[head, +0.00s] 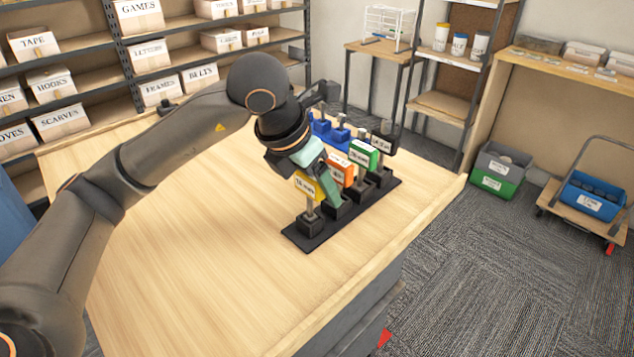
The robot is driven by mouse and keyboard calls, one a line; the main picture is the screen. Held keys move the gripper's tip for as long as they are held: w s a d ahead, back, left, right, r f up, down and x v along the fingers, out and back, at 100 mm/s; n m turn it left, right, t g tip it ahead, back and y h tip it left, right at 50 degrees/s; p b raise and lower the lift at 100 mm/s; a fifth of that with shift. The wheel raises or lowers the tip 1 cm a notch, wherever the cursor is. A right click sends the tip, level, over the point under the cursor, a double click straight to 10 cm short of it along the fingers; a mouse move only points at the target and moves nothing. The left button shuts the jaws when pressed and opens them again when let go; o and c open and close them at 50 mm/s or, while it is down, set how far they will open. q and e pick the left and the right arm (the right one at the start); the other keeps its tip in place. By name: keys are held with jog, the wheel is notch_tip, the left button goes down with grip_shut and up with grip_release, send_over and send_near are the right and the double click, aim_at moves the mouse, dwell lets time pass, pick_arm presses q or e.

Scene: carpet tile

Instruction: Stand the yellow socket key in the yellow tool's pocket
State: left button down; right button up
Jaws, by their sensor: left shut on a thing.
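The yellow socket key (305,185) has a labelled yellow head and a grey shaft pointing down. My left gripper (320,184), with teal fingers, is shut on its head. The key looks about upright over the nearest pocket (311,226) of the black rack (322,236). Its shaft's lower end meets the top of that pocket; I cannot tell how deep it sits. The fingers hide part of the head. My right gripper is not in view.
Orange (342,170), green (364,154) and black (385,138) keys stand in the rack behind the yellow one. Blue blocks (330,133) are beside them, partly hidden by my gripper. The wooden tabletop (210,260) is clear at the front left.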

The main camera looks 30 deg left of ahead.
pick_arm(q)
jog(key=shift+f, duration=0.35)
grip_release()
jog(key=v, duration=1.2)
jog(key=shift+r+p, duration=0.3)
jog(key=shift+s, duration=0.1)
